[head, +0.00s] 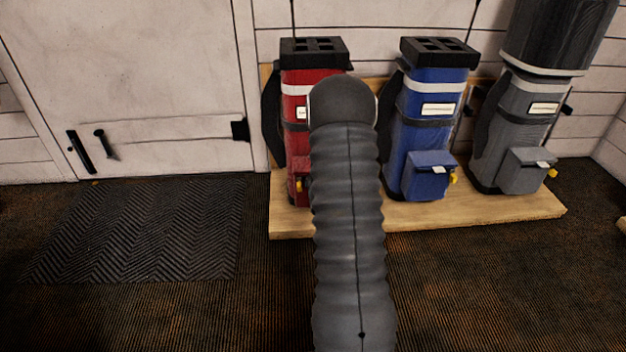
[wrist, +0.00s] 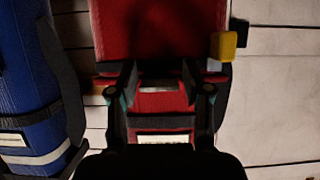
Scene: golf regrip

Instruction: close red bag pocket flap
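The red bag (head: 296,130) stands upright at the left of the row in the head view, its right half hidden behind my arm. Only a sliver of its pocket (head: 302,190) shows low down. In the wrist view the bag (wrist: 165,104) appears inverted. A broad red panel (wrist: 150,35), seemingly the pocket or its flap, fills the upper middle; I cannot tell how far the flap is open. My gripper (wrist: 162,88) is open, its dark fingers apart in front of the red bag and just below that panel. Contact is not clear. The head view hides the gripper behind my arm.
A blue bag (head: 430,125) and a grey bag (head: 517,125) stand to the right on the same wooden platform (head: 480,210). A yellow tag (wrist: 224,46) sticks out beside the red panel. A dark mat (head: 140,230) lies on the clear floor at left.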

